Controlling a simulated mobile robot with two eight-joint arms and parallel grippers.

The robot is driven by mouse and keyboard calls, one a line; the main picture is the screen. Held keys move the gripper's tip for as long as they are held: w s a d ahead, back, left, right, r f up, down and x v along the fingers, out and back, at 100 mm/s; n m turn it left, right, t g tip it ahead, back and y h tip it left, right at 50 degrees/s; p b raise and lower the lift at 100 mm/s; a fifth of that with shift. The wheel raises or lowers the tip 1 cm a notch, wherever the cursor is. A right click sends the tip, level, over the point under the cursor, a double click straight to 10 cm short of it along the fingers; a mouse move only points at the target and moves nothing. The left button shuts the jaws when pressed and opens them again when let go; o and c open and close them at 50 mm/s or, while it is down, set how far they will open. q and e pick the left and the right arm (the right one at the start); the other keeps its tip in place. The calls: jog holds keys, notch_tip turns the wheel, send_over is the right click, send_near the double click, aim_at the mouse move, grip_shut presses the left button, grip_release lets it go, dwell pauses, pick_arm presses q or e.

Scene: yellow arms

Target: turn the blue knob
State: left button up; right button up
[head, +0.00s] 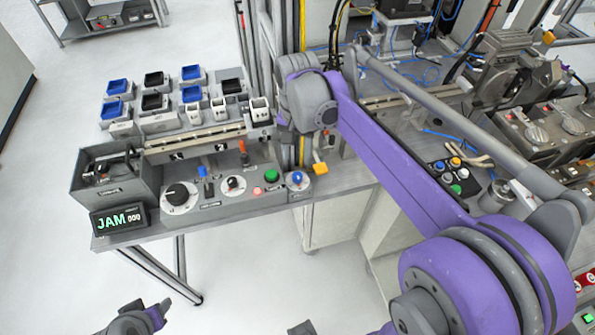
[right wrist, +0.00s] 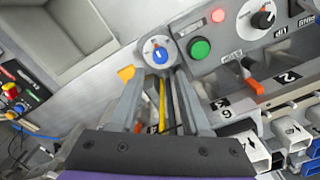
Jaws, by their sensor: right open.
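The blue knob (head: 297,178) sits on a round grey base at the right end of the grey control panel (head: 235,203). In the right wrist view the knob (right wrist: 160,56) shows its blue cap with a white mark, just beyond my right fingertips. My right gripper (right wrist: 161,78) is open and empty, with its two fingers pointing toward the knob and apart from it. In the head view the right wrist hides most of that gripper. A dark and purple part of my left gripper (head: 142,318) shows at the bottom edge, and its jaws are unclear.
A green button (head: 271,174), a red light (head: 258,190) and a black dial (head: 178,194) are on the panel. An orange-yellow block (head: 320,168) is right beside the knob. A display (head: 118,219) reads JAM. Trays of blue and black bins (head: 155,79) stand behind.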

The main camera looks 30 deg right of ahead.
aim_at(297, 175)
notch_tip(297, 175, down, 8)
jog(key=shift+a, duration=0.1)
jog(key=shift+c, duration=0.2)
grip_shut()
